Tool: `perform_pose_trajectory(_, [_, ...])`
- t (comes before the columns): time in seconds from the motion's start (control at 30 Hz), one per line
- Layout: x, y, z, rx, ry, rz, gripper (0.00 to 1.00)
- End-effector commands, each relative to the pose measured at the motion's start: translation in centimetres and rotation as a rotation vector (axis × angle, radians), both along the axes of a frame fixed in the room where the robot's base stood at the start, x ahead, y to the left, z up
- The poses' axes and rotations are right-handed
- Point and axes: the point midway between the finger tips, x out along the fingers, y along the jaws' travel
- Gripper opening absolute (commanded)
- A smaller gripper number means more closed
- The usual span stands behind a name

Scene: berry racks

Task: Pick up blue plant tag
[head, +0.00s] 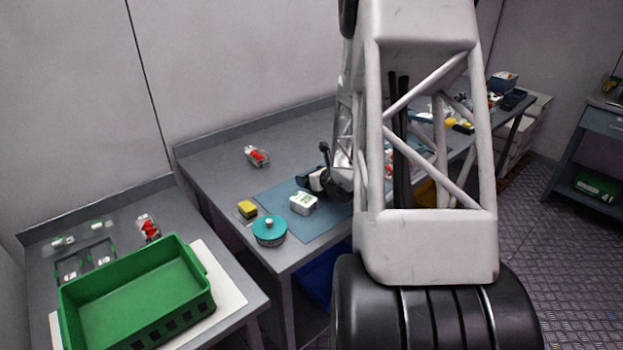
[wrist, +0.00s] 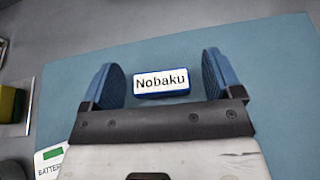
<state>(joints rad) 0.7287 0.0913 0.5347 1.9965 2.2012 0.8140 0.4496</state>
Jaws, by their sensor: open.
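The blue plant tag (wrist: 161,82) lies on the blue mat in the wrist view. It has a white face reading "Nobaku" and a blue edge. My gripper (wrist: 160,75) is open, with one blue finger to the left of the tag and one to the right. There are gaps between the tag and both fingers. In the head view my gripper (head: 314,180) is over the mat on the middle table, partly hidden by my arm. I cannot make out the tag in the head view.
The blue mat (head: 283,198) holds a white box (head: 303,203). A teal round container (head: 269,231) and a yellow sponge-like block (head: 247,209) sit nearby. A red-and-white item (head: 257,156) lies farther back. A green crate (head: 188,253) stands on the left table.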

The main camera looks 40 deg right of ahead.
Motion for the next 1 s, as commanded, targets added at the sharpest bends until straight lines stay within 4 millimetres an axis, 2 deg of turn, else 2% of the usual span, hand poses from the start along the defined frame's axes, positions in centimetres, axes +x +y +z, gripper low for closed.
perform_pose_trajectory(0.27, [1.7, 0.0, -0.7, 0.000, 0.000, 0.001, 0.85])
perform_pose_trajectory(0.87, [1.8, -0.1, -0.7, -0.001, -0.001, 0.000, 0.85])
perform_pose_trajectory(1.0, [1.8, -0.1, -0.7, -0.001, -0.001, 0.000, 0.64])
